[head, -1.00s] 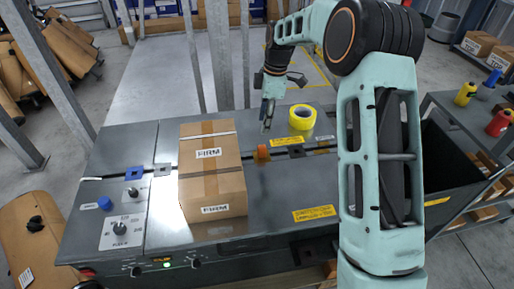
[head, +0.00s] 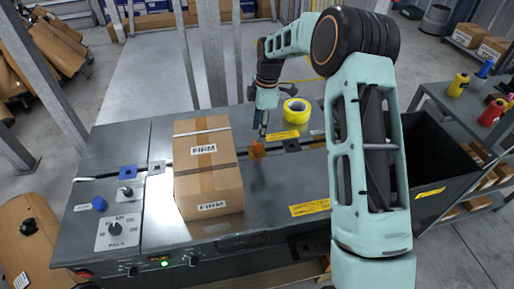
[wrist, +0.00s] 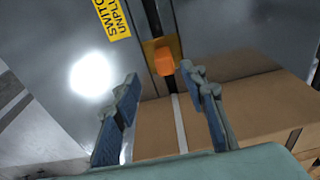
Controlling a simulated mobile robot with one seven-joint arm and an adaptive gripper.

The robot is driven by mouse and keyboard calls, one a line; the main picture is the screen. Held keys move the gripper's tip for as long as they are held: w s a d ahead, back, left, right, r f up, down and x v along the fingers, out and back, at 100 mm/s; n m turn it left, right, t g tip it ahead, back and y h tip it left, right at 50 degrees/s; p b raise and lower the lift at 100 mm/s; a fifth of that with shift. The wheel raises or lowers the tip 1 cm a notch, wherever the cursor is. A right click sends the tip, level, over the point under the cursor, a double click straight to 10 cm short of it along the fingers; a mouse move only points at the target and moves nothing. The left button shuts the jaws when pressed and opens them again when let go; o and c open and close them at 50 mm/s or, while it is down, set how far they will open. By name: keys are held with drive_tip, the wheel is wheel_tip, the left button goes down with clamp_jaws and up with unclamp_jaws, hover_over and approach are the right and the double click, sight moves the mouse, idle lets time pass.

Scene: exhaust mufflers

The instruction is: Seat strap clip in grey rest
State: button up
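The strap clip appears to be the orange block (head: 256,150) on the steel bench, just right of the carton. In the wrist view the orange clip (wrist: 165,61) stands on an orange-yellow plate, in line with a dark slot. My gripper (head: 262,132) is just above and behind the clip in the head view. In the wrist view my gripper (wrist: 163,88) is open and empty, with the clip beyond and between its fingertips. The grey rest (head: 156,167) is a small grey square with a dark centre, left of the carton along the same slot line.
A taped carton (head: 208,170) marked FIRM stands between clip and grey rest. A blue square (head: 128,172) lies left of the grey rest. A dark square block (head: 291,146) and yellow tape roll (head: 296,111) are right of the clip. The bench front right of the carton is clear.

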sight(257, 148)
drive_tip(key=shift+f, duration=0.25)
drive_tip(key=shift+s+a+f, duration=0.1)
drive_tip(key=shift+s+f, duration=0.05)
drive_tip(key=shift+f, duration=0.7)
drive_tip(key=shift+s+a+f, duration=0.1)
drive_tip(key=shift+f, duration=0.8)
drive_tip(key=shift+s+a+f, duration=0.1)
drive_tip(key=shift+s+f, duration=0.05)
drive_tip(key=shift+f, duration=0.7)
clamp_jaws()
